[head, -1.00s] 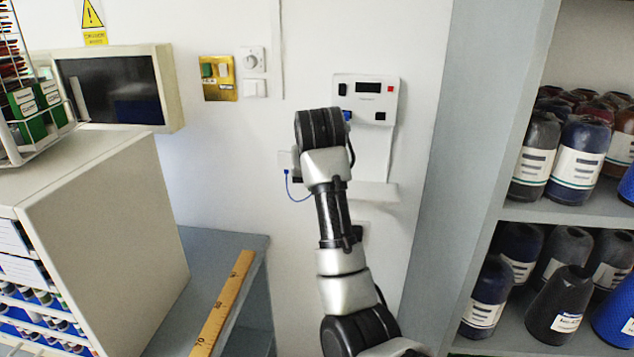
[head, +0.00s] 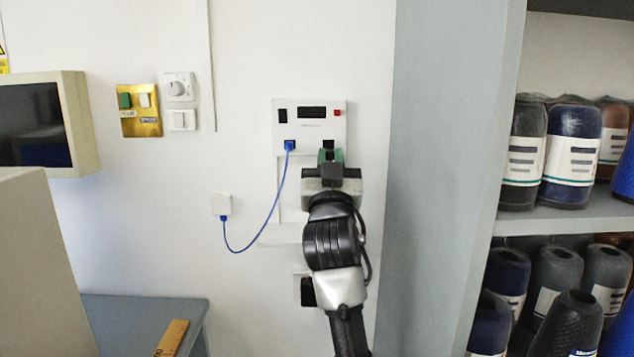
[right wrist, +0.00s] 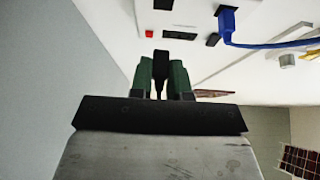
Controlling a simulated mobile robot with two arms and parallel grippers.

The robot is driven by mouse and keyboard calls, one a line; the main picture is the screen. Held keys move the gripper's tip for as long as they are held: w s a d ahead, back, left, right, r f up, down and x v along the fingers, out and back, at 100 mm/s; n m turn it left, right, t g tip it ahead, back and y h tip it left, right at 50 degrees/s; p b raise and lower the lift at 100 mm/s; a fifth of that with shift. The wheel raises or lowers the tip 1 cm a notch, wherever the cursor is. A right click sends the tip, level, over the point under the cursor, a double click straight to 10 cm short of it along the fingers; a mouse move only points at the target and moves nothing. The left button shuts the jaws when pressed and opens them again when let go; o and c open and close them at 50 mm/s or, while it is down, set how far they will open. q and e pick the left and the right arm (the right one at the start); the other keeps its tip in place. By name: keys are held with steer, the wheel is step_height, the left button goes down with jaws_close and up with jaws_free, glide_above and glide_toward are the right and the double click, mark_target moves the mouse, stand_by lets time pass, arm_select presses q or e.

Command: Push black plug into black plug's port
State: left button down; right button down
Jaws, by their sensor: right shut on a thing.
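The white wall panel (head: 312,132) has a blue plug in its lower left socket. A dark port (head: 328,144) is at its lower right; in the right wrist view the port (right wrist: 163,4) is at the top edge. My right gripper (head: 331,158), with green fingers, is just below the port in the head view. It is shut on the black plug (right wrist: 160,72), seen between the fingers (right wrist: 162,78) in the right wrist view. There the plug tip appears apart from the port. The fingers mostly hide the plug in the head view. My left gripper is not in view.
A blue cable (head: 272,209) hangs from the blue plug (head: 289,145) to a small white wall box (head: 222,204), left of my arm. Grey shelving (head: 560,222) with bottles stands at the right. The wall left of the panel has switches (head: 181,102).

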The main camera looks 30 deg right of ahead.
steer(key=shift+s, duration=0.1)
steer(key=shift+s+a+r, duration=0.2)
steer(key=shift+s, duration=0.05)
steer(key=shift+w+d, duration=0.55)
steer(key=shift+w, duration=0.3)
steer(key=shift+w+d, duration=0.5)
steer(key=shift+w, duration=0.35)
steer(key=shift+w+d, duration=0.55)
steer(key=shift+w, duration=0.3)
steer(key=shift+b, duration=0.3)
steer(key=shift+w+d, duration=0.25)
steer(key=shift+w, duration=0.2)
steer(key=c, duration=1)
jaws_free()
